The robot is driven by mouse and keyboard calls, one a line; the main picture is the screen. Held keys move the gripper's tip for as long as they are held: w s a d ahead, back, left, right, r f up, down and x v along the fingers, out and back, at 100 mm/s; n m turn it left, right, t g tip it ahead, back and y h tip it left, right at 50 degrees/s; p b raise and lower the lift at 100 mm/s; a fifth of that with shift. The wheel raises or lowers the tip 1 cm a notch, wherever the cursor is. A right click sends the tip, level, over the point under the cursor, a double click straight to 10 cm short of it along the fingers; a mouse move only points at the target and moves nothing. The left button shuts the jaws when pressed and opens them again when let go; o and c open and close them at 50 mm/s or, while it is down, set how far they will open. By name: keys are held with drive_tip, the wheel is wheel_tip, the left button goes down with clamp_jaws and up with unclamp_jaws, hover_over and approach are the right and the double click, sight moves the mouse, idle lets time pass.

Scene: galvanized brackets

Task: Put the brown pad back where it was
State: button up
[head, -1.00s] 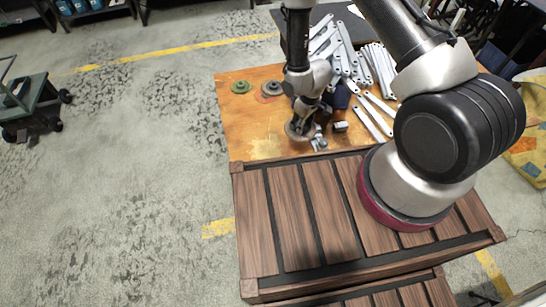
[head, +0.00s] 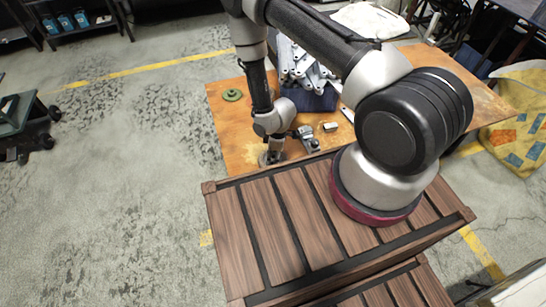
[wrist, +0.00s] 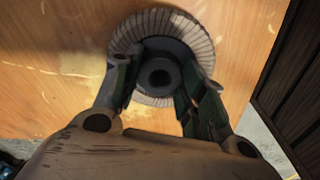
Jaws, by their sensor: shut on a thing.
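The brown pad (wrist: 195,35) is a round disc with a pale brown ribbed rim and a dark raised hub. In the wrist view, my gripper (wrist: 160,80) is shut on its hub, one finger on each side. In the head view, my gripper (head: 270,150) points down at the near left edge of the orange-brown worktable (head: 230,140). The pad (head: 264,160) is partly hidden under it. I cannot tell whether the pad touches the tabletop. A green disc (head: 232,95) lies near the table's left edge.
A dark blue bin (head: 315,100) holds several grey brackets (head: 305,70). A metal bracket (head: 307,138) and a small block (head: 330,127) lie right of my gripper. A dark slatted wooden crate (head: 270,220) stands close in front. The tabletop's left strip is mostly clear.

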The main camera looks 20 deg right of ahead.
drive_tip(key=shift+f, duration=0.45)
drive_tip(key=shift+f, duration=0.1)
drive_tip(key=o, duration=1)
drive_tip(key=shift+o, duration=0.2)
